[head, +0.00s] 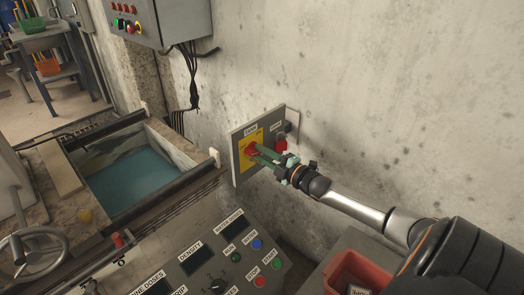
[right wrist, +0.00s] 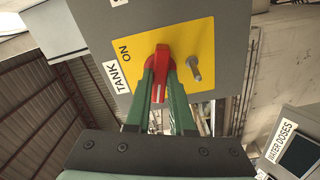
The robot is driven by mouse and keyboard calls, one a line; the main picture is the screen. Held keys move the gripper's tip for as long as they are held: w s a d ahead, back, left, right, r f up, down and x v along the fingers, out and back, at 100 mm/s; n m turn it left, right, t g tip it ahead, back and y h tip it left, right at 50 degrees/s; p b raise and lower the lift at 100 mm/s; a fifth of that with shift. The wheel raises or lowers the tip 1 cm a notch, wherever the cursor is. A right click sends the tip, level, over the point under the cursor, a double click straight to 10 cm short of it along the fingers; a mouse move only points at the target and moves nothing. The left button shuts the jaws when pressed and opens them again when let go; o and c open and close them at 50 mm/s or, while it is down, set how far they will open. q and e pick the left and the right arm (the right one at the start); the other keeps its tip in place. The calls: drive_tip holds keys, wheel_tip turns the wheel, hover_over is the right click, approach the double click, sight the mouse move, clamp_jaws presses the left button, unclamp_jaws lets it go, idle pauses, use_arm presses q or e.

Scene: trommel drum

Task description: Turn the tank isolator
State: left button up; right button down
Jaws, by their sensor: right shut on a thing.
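The tank isolator is a red rotary handle (right wrist: 161,66) on a yellow plate (right wrist: 193,36) of a grey wall panel (head: 236,158). In the head view the red handle (head: 251,149) shows at the tip of my right gripper (head: 258,151). My right gripper's green fingers (right wrist: 160,88) are closed on both sides of the handle's lower part. My left gripper is not in view.
A red knob (head: 281,146) sits on the same panel, close to my right gripper. Below is a control console (head: 190,262) with buttons. A tank of blue water (head: 135,180) lies left. An orange bin (head: 352,270) stands below my right arm. A grey electrical box (head: 168,22) hangs above.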

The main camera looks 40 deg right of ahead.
drive_tip(key=m+p, duration=0.1)
drive_tip(key=m, duration=0.2)
drive_tip(key=shift+r+m, duration=0.1)
drive_tip(key=shift+m, duration=0.3)
drive_tip(key=m+p, duration=0.1)
drive_tip(key=m, duration=0.1)
drive_tip(key=shift+m, duration=0.4)
drive_tip(key=m+p, duration=0.1)
drive_tip(key=m, duration=0.3)
drive_tip(key=shift+m+p, duration=0.3)
drive_tip(key=shift+m, duration=1.7)
drive_tip(key=c, duration=0.8)
unclamp_jaws()
